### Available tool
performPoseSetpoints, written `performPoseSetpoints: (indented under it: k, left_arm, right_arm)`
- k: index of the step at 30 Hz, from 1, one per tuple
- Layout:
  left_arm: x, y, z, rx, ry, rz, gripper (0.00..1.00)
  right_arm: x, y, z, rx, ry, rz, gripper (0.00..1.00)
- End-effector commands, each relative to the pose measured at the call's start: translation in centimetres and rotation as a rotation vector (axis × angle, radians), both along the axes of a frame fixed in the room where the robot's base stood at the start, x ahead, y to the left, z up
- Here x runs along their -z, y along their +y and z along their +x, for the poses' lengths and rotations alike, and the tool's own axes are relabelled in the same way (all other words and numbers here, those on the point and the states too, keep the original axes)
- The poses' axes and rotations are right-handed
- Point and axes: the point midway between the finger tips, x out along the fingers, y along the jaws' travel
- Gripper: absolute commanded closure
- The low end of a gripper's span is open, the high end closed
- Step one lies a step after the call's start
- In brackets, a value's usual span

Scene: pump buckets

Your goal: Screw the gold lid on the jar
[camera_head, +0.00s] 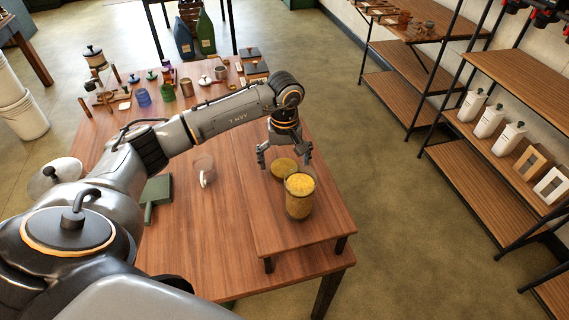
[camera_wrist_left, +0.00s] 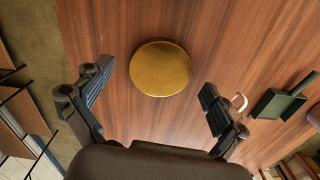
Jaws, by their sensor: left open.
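The gold lid (camera_head: 284,167) lies flat on the wooden surface just behind the jar. It also shows as a round gold disc (camera_wrist_left: 160,68) in the left wrist view, apart from both fingers. The jar (camera_head: 299,198) is clear glass with yellow contents and stands upright near the right end of the surface; it is not visible in the left wrist view. My left gripper (camera_head: 285,157) is open and empty, pointing down above the lid with its fingers spread wider than the lid. It also shows in the left wrist view (camera_wrist_left: 153,92). My right gripper is not in view.
A mug (camera_head: 204,171) with a pale handle and a dark green pan-like object (camera_head: 157,193) are left of the lid. Several jars, bottles and boxes crowd the table's far end. Wooden shelves (camera_head: 498,158) stand at right across open floor.

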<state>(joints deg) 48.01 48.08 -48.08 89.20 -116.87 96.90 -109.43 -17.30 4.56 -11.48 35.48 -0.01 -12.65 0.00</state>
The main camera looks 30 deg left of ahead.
Motion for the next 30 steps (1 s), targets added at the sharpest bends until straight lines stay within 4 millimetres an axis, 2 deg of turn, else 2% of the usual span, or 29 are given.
performPoseSetpoints:
  k: [12,18,30]
  left_arm:
    - [0.58,0.01,-0.01,0.001,0.000,0.000,0.04]
    - [0.56,0.02,-0.01,0.000,0.000,0.000,0.45]
    - [0.46,0.01,0.00,0.000,-0.001,0.001,0.46]
  right_arm:
    - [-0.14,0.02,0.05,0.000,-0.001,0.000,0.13]
    - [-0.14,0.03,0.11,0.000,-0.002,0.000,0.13]
    - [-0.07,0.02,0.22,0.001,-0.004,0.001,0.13]
